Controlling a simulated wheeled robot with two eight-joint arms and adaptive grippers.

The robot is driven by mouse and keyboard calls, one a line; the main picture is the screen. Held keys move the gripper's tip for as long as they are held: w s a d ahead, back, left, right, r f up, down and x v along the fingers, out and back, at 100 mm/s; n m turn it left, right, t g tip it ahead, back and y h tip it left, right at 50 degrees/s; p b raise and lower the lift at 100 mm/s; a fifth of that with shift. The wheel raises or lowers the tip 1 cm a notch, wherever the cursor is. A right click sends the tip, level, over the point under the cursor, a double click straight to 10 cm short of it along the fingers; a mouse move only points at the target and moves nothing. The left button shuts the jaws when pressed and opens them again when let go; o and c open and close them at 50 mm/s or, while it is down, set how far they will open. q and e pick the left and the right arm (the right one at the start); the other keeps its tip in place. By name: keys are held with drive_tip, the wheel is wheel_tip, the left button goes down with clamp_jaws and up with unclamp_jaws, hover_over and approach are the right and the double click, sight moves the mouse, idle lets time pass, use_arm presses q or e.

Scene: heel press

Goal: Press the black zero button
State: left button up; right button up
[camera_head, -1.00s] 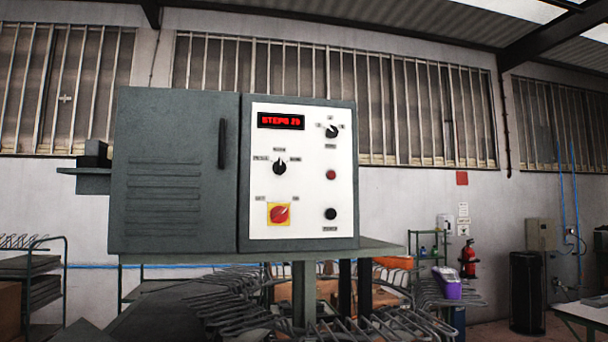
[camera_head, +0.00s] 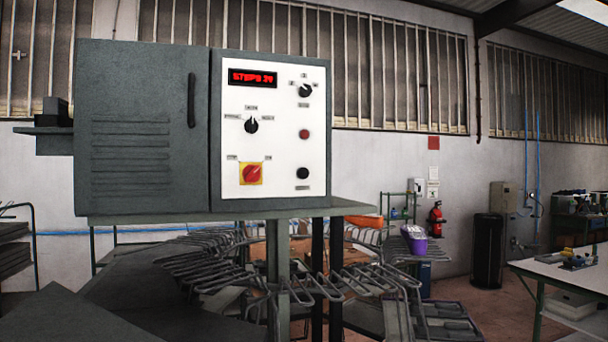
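A grey control cabinet (camera_head: 142,130) stands on a shelf, with a white control panel (camera_head: 290,110) on its right part. A round black button (camera_head: 303,173) sits at the lower right of the panel, with a small label under it that is too small to read. A red button (camera_head: 304,134) is above it. A red rotary switch on a yellow plate (camera_head: 251,174) is to its left. Black knobs sit at the middle left (camera_head: 251,125) and upper right (camera_head: 305,91). A red-lit display (camera_head: 252,77) reads something like "STEPS 29". Neither of my grippers is in view.
Below the cabinet is a rack of bent metal rods (camera_head: 230,270). A white-topped table (camera_head: 575,272) stands at the right. A black bin (camera_head: 487,245) and a red fire extinguisher (camera_head: 436,218) are by the back wall. Some floor is open between rack and table.

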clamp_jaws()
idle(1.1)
